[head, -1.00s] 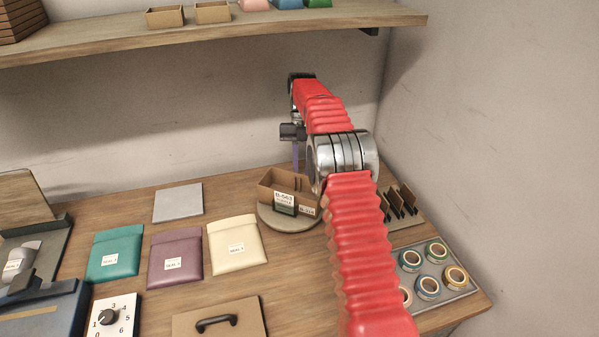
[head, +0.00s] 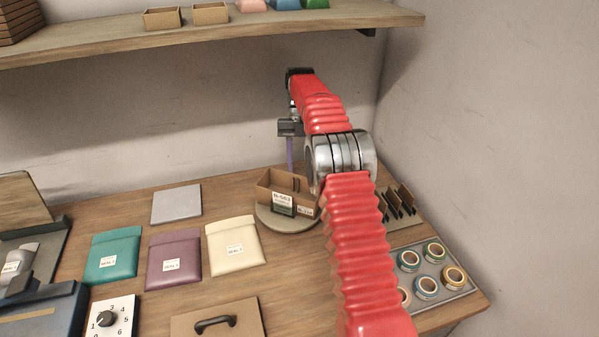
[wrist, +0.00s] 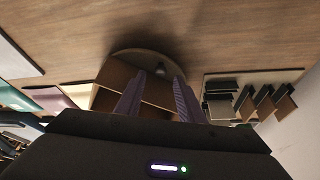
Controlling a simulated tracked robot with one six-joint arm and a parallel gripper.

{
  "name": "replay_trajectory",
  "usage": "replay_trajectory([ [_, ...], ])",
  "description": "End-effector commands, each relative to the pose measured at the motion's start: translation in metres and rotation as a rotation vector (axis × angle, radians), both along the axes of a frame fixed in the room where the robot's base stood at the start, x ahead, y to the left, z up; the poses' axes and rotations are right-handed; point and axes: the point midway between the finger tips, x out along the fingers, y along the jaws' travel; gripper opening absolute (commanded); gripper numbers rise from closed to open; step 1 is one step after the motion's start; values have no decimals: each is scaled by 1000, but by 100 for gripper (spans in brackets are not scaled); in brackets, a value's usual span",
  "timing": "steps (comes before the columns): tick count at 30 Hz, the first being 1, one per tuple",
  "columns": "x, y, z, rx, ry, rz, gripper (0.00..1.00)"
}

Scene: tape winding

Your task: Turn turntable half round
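The turntable (head: 270,219) is a round grey-brown disc on the desk. A brown open cardboard box (head: 273,185) with a divider and a white label stands on it. In the wrist view the turntable's rim (wrist: 150,53) curves behind the box (wrist: 112,77), and a small knob (wrist: 160,68) stands on the disc. My gripper (wrist: 158,76) has its two purple fingers apart and empty; the knob appears between their tips, above the box in the picture. In the head view my gripper (head: 290,166) hangs behind the box, its fingertips partly hidden by the box.
A slotted holder with dark cards (head: 399,203) and a tray of tape rolls (head: 443,281) lie right of the turntable. Teal, purple and cream (head: 236,247) pouches lie left. A grey plate (head: 176,204) lies behind them. A shelf (head: 230,38) hangs above.

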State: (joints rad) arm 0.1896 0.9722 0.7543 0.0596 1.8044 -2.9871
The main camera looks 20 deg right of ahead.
Motion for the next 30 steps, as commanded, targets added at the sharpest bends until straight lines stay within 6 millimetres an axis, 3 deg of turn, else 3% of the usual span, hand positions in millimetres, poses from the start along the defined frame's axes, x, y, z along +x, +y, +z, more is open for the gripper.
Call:
replay_trajectory([
  [6,1,-1,36,0,-3,-1,35],
  [15,0,-1,73,0,-3,-1,35],
  [27,-1,0,80,0,-3,-1,35],
  [30,-1,-1,80,0,-3,-5,29],
])
